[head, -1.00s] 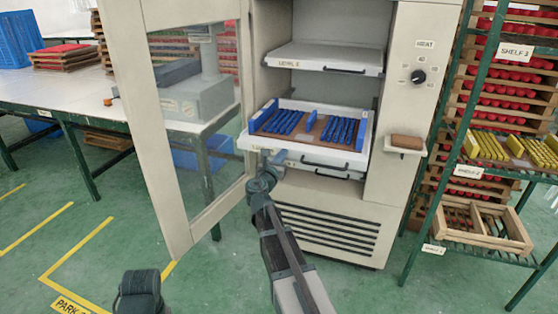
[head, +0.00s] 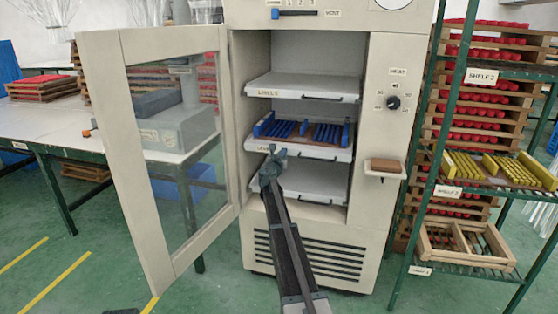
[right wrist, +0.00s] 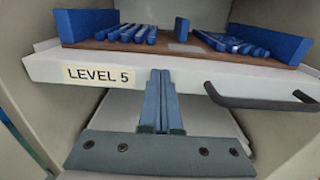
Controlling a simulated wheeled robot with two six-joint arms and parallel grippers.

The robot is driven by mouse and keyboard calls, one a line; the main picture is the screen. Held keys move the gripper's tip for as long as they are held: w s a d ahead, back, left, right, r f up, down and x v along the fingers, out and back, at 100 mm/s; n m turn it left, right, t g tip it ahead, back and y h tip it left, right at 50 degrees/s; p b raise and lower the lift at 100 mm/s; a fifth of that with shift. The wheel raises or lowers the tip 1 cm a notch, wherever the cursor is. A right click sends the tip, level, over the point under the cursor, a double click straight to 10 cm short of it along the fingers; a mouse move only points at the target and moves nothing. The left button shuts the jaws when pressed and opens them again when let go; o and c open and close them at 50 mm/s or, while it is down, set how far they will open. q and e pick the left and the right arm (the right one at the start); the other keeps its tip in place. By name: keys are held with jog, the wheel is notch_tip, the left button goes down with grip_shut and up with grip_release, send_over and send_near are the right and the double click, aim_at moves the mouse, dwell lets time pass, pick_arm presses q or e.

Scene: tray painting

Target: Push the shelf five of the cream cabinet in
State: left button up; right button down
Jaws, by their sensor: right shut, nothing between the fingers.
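The cream cabinet (head: 265,222) stands in the middle of the head view with its glass door (head: 158,165) swung open to the left. Shelf five (head: 330,152), a white shelf labelled LEVEL 5, carries a brown tray with blue pieces. It also shows in the right wrist view (right wrist: 165,75), with a dark handle (right wrist: 262,98) on its right. My right gripper (head: 276,155) is shut and empty at the front edge of shelf five, left of the handle. In the right wrist view the closed fingers (right wrist: 160,85) reach up to that edge, beside the label; whether they touch cannot be told. My left gripper is out of view.
Another white shelf (head: 302,86) sits above shelf five and one (head: 312,181) below, both empty. A brown block lies on a small ledge (head: 385,173) at the cabinet's right. A green rack (head: 445,120) stands close on the right, a white worktable (head: 60,118) on the left.

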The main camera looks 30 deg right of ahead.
aim_at(286, 146)
jog(key=x, duration=0.3)
jog(key=shift+w+d, duration=0.35)
jog(key=shift+d, duration=0.05)
jog(key=shift+w+d+r, duration=0.1)
jog(key=shift+w+d, duration=0.05)
jog(key=v, duration=1.5)
